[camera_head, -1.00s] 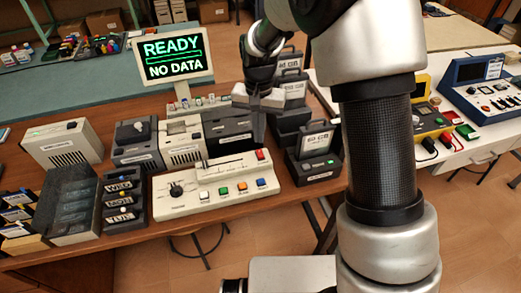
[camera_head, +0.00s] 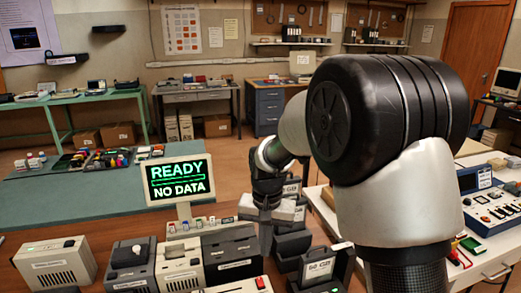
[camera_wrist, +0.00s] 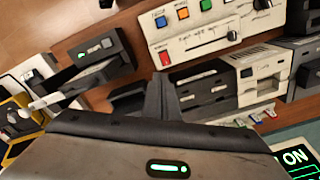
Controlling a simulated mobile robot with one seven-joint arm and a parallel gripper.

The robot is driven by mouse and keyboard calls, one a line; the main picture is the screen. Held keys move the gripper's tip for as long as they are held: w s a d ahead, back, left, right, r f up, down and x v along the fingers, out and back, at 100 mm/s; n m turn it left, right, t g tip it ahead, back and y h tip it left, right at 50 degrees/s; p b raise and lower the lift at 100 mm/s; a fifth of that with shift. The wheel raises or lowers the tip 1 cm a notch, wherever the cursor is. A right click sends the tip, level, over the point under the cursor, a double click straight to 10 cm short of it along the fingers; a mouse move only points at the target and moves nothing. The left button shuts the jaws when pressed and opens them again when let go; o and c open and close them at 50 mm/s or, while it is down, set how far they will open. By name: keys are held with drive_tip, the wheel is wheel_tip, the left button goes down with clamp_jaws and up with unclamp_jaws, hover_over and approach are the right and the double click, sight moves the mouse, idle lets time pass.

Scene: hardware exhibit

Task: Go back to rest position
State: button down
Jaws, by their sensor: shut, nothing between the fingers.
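My gripper (camera_head: 266,222) is above the back right part of the wooden table, right of the lit screen. It also shows in the wrist view (camera_wrist: 163,82), where its fingers are together with nothing between them. The screen (camera_head: 180,180) reads "READY NO DATA" in green.
A beige speaker-like box (camera_head: 55,266) and several grey units stand in a row along the table. A blue instrument (camera_head: 490,195) sits on the white table at right. A green-topped table (camera_head: 90,200) with small parts stands behind. Open floor shows at the back.

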drive_tip(key=s+d+r+t+p, duration=0.1)
drive_tip(key=s+d+r, duration=0.1)
drive_tip(key=r, duration=0.3)
drive_tip(key=s+d+r+p, duration=0.1)
drive_tip(key=s+d+r, duration=0.1)
drive_tip(key=r, duration=0.4)
drive_tip(key=s+d+r+n+t+p, duration=0.1)
drive_tip(key=s+d+r, duration=0.3)
drive_tip(key=s, duration=0.5)
drive_tip(key=s+d+r+n+t+p, duration=0.1)
drive_tip(key=s+d+r+t+p, duration=0.2)
drive_tip(key=s+r, duration=0.6)
drive_tip(key=shift+d+n+p, duration=0.3)
drive_tip(key=shift+d+p, duration=0.1)
drive_tip(key=shift+d, duration=0.45)
drive_tip(key=shift+f, duration=0.1)
drive_tip(key=w+a+f+m+g+b, duration=0.2)
drive_tip(key=w+a+f+m, duration=0.15)
drive_tip(key=w, duration=0.35)
drive_tip(key=w+a+f+m+g+b, duration=0.1)
drive_tip(key=w+a+f+m+b, duration=0.1)
drive_tip(key=w+a+f+m, duration=0.3)
drive_tip(key=w+a+f+m+g+b, duration=0.2)
drive_tip(key=w+a+f+m, duration=0.4)
drive_tip(key=w+f, duration=0.3)
wheel_tip(320, 180, down, 3)
drive_tip(key=shift+w+f+g+b, duration=0.2)
drive_tip(key=shift+w+g+b, duration=0.2)
drive_tip(key=shift+b, duration=0.25)
